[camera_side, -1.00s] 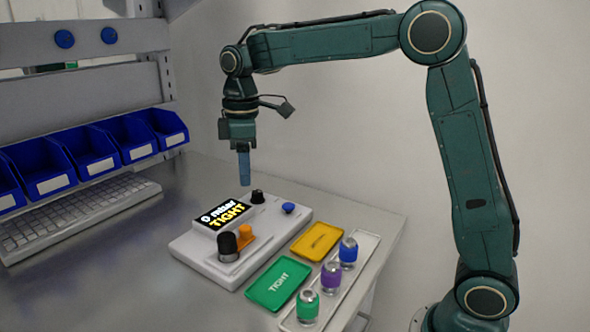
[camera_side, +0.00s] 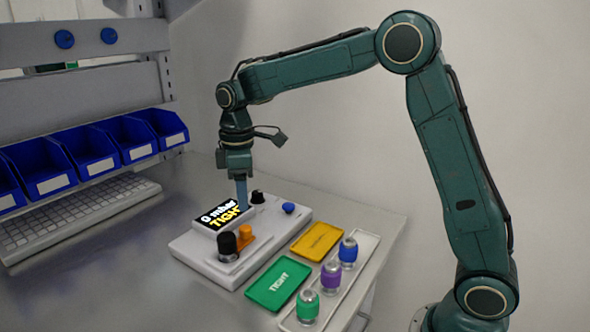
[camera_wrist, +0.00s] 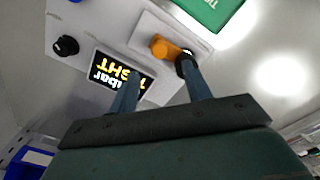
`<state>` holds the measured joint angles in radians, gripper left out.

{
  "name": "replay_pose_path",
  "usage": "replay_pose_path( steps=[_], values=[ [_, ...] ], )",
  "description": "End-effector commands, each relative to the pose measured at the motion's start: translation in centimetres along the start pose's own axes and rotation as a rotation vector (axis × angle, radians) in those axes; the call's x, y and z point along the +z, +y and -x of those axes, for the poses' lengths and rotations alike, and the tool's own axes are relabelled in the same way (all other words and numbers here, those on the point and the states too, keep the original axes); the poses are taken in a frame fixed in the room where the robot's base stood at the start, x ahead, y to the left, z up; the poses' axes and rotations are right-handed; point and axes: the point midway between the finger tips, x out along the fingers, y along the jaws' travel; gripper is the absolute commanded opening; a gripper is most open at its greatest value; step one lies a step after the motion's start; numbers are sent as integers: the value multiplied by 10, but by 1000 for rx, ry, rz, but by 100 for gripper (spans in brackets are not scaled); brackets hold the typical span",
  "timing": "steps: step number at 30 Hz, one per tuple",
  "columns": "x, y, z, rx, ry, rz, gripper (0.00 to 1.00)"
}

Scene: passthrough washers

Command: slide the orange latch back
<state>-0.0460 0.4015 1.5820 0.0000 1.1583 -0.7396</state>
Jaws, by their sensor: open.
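The orange latch (camera_side: 246,233) sits on the front of the white tester box, next to a black cylindrical part (camera_side: 228,245). The latch also shows in the wrist view (camera_wrist: 163,47), beyond my fingertips. The box's display (camera_side: 221,214) reads "0 mbar TIGHT". My gripper (camera_side: 242,207) points down over the display side of the box, behind the latch in the side view. In the wrist view its two blue fingers (camera_wrist: 158,80) are apart with nothing held between them. One finger overlaps the display and the other overlaps the black part there; contact cannot be told.
A black knob (camera_side: 257,197) and a blue button (camera_side: 289,208) are on the box. A green tray (camera_side: 265,293), a yellow tray (camera_side: 304,252) and a rack (camera_side: 366,262) with green, purple and blue capped pieces stand at right. A keyboard (camera_side: 75,215) and blue bins are at left.

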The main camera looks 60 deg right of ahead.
Motion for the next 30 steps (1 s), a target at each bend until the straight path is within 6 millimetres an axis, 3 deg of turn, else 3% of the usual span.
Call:
replay_pose_path(
  steps=[9,15,21,30],
  values=[
    [0,0,-50,-2,-2,0,49],
    [0,0,-73,-1,-1,0,49],
    [0,0,-84,-1,-1,0,49],
    [0,0,-85,0,0,0,49]
  ],
)
